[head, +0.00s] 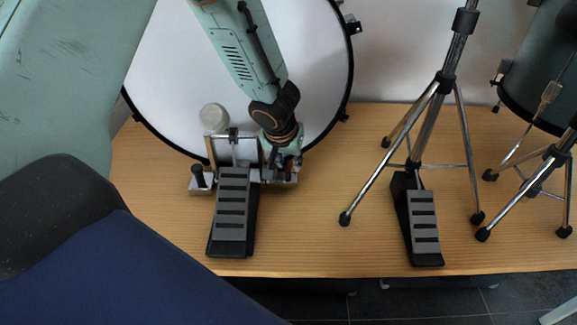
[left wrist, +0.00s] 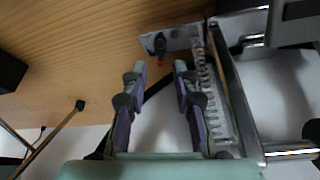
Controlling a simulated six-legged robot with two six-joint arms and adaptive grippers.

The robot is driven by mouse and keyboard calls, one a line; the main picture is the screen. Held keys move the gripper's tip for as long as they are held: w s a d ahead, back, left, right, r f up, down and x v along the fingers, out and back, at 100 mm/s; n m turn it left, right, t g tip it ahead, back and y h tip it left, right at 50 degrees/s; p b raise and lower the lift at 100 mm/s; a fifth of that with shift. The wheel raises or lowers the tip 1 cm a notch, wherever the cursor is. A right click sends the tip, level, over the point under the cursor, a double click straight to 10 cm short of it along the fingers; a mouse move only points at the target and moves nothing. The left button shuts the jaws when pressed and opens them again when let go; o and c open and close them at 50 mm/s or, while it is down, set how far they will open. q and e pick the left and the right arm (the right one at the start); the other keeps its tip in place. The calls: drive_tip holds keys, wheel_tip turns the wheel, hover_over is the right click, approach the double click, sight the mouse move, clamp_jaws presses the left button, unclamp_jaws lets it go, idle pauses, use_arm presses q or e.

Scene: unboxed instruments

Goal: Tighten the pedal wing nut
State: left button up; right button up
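The bass drum pedal (head: 232,205) stands on the wooden floor in front of the white drum head, its ridged footboard toward me. My left gripper (head: 284,168) reaches down at the right side of the pedal frame and partly hides that side. In the left wrist view its two fingers (left wrist: 160,70) are apart with nothing between them, just short of the dark part. My right gripper is not in view.
A round beater (head: 213,117) stands above the pedal, and a spring (left wrist: 213,85) runs beside my fingers. The bass drum (head: 165,75) is close behind. A hi-hat stand (head: 430,125) with its pedal (head: 422,228) stands right. Wooden floor (head: 325,240) between them is clear.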

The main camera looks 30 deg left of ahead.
sight(288, 173)
use_arm(q)
drive_tip(key=shift+x, duration=1.25)
drive_tip(key=shift+c, duration=0.6)
clamp_jaws()
